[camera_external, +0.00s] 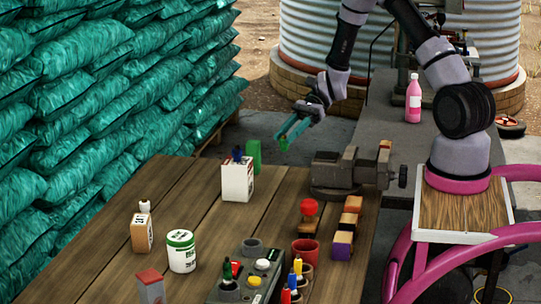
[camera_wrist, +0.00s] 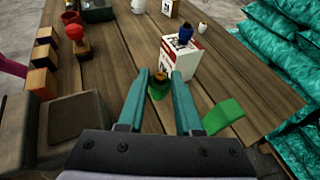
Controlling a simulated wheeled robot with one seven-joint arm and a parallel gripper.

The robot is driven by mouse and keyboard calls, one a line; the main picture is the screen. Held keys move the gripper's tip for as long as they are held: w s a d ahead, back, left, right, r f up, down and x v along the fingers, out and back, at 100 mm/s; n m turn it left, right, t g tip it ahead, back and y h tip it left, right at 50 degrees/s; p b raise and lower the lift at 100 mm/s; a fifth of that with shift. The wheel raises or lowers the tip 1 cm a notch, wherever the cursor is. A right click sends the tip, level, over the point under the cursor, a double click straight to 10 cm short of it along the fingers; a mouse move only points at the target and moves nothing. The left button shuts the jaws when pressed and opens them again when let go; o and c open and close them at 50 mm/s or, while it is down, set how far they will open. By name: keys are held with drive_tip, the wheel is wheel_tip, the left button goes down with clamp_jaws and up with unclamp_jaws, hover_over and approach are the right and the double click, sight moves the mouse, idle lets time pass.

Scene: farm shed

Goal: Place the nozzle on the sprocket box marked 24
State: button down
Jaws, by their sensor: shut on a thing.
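My gripper (camera_external: 291,133) is shut on a small green piece with an orange-brown top, likely the nozzle (camera_external: 284,143), held above the table's far end. It also shows between the teal fingertips in the wrist view (camera_wrist: 158,89). A white box with red markings (camera_external: 237,182) stands left of and nearer than the gripper in the external view. A dark blue piece (camera_wrist: 186,36) appears on top of it. The label numbers are too small to read surely.
A green block (camera_external: 254,155) is by the white box. A grey vise (camera_external: 345,172), red-knobbed piece (camera_external: 309,208), and small blocks (camera_external: 343,239) are to the right. A white tub (camera_external: 181,251), a grey tray (camera_external: 224,288), and a red cup (camera_external: 304,251) are nearer.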

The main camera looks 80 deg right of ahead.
wheel_tip(320, 180, up, 13)
hover_over(144, 217)
drive_tip(key=shift+n+g, duration=0.4)
wheel_tip(144, 217, down, 11)
drive_tip(key=shift+s+r, duration=0.1)
drive_tip(key=shift+r, duration=0.05)
drive_tip(key=shift+y, duration=0.3)
drive_tip(key=shift+f, duration=2.35)
drive_tip(key=c, duration=0.6)
unclamp_jaws()
drive_tip(key=shift+f, duration=0.15)
